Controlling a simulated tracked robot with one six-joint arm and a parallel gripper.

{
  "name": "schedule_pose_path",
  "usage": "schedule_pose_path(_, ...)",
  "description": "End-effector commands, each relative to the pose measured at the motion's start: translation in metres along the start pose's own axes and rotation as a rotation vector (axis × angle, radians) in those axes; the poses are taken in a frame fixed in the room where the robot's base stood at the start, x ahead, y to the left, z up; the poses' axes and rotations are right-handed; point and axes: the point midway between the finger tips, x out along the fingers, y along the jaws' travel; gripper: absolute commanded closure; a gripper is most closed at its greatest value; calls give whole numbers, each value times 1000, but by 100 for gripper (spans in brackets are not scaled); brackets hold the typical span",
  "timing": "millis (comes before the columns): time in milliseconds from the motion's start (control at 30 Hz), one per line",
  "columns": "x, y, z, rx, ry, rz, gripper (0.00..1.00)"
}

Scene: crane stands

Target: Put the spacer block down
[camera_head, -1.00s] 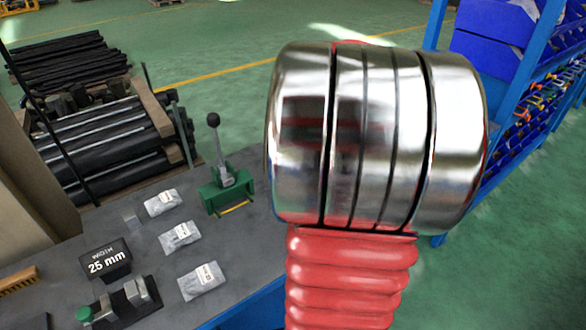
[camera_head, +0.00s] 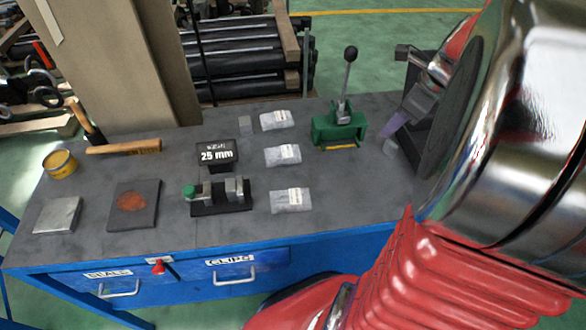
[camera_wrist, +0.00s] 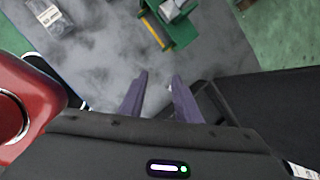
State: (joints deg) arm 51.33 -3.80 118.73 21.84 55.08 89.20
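My gripper (camera_head: 388,135) is over the right end of the grey bench, right of the green lever tool (camera_head: 340,125). In the wrist view its two purple fingers (camera_wrist: 159,76) stand apart, and I see only grey surface between them. I cannot tell which piece is the spacer block.
Packets (camera_head: 282,155) lie in a column left of the green tool. A small clamp fixture (camera_head: 218,195), a hammer (camera_head: 115,146), a yellow tin (camera_head: 60,163) and two flat plates stand farther left. A beige column (camera_head: 110,70) rises behind. The bench's front middle is clear.

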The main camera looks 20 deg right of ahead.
Motion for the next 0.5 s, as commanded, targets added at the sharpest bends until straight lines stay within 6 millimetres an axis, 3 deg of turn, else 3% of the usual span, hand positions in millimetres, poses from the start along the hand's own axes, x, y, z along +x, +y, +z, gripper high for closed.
schedule_pose_path(33,-3,14,15,-112,3,-1,70)
schedule_pose_path(200,-9,59,51,-507,19,-2,70)
schedule_pose_path(500,-21,139,92,-1196,36,-18,70)
